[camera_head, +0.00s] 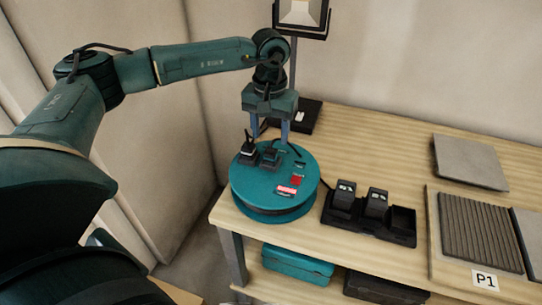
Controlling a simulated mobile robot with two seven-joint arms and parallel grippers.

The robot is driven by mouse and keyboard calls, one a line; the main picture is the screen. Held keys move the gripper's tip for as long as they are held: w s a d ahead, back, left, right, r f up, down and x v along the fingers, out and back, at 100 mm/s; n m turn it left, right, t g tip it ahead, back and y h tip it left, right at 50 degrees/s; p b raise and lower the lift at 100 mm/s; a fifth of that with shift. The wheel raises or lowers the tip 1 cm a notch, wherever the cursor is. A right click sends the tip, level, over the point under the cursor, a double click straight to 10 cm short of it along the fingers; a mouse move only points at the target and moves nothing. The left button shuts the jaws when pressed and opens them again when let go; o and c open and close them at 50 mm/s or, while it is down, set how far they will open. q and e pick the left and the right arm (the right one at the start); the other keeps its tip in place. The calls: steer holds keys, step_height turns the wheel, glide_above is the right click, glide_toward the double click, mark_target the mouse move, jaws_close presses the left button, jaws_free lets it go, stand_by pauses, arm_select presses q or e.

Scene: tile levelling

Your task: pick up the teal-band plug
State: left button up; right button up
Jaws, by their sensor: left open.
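A round teal drum (247,196) stands at the table's left end, with sockets and a red label on its top. Two dark plugs stand on the drum top. The right one (269,156) looks teal-tinted and seems to be the teal-band plug, though its band is too small to be sure. The left one (247,151) shows a pale band. My left gripper (270,134) points down above the back of the drum, its fingers open and apart. The fingertips appear above and behind the plugs; I cannot tell whether they touch anything. My right gripper is out of view.
A black charger with two batteries (365,221) sits right of the drum. A grey tile (469,162) and a ribbed panel (478,232) marked P1 lie further right. A lamp (302,16) stands behind the gripper. A teal case (297,264) is on the lower shelf.

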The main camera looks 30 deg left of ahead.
mark_target(271, 150)
arm_select(q)
step_height(271, 150, down, 5)
steer(key=shift+d+r+p, duration=0.1)
steer(key=shift+r+p, duration=0.1)
steer(key=shift+p, duration=0.25)
steer(key=shift+f, duration=0.3)
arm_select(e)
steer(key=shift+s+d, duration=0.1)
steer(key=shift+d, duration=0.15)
arm_select(q)
steer(key=shift+c, duration=0.3)
jaws_close()
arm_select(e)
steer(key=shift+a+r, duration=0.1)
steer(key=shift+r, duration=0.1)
arm_select(q)
steer(key=shift+r, duration=0.1)
